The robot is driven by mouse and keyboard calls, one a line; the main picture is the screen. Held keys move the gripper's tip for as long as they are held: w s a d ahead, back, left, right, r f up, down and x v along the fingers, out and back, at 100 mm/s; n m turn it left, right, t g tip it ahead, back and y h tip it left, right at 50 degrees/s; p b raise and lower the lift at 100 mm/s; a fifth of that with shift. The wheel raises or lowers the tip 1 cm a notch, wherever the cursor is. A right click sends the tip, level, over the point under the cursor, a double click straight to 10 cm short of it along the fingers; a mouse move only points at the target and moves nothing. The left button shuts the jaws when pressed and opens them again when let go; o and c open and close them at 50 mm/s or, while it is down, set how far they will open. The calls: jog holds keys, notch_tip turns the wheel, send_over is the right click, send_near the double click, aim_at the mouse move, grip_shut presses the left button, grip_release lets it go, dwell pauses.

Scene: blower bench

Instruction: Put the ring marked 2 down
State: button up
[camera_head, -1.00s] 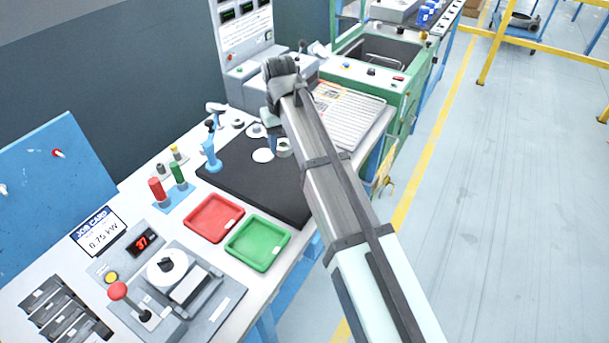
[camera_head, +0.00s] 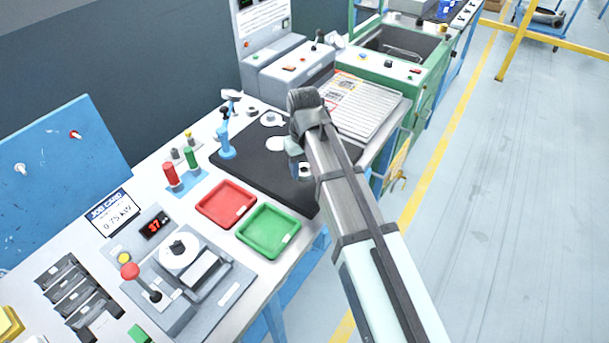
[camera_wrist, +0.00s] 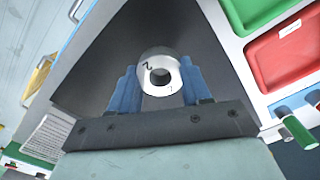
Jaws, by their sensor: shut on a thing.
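The ring marked 2 (camera_wrist: 146,68) is a short silver cylinder with a dark hole and a black 2 on it. My gripper (camera_wrist: 159,76) is shut on it, with one blue finger on each side in the wrist view. In the head view the ring (camera_head: 305,171) shows below my gripper (camera_head: 298,160), over the right part of the black mat (camera_head: 245,170). Whether it touches the mat cannot be told. My arm hides the mat's right side.
A red tray (camera_head: 203,212) and a green tray (camera_head: 242,238) stand in front of the mat. A pale disc (camera_head: 276,144) lies on the mat's far part. A blue stand (camera_head: 226,146) is at its left edge. The mat's middle looks clear.

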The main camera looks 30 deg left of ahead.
aim_at(304, 184)
jog(key=shift+f, duration=1.8)
jog(key=shift+f, duration=0.15)
jog(key=o, duration=1.2)
notch_tip(304, 184, up, 12)
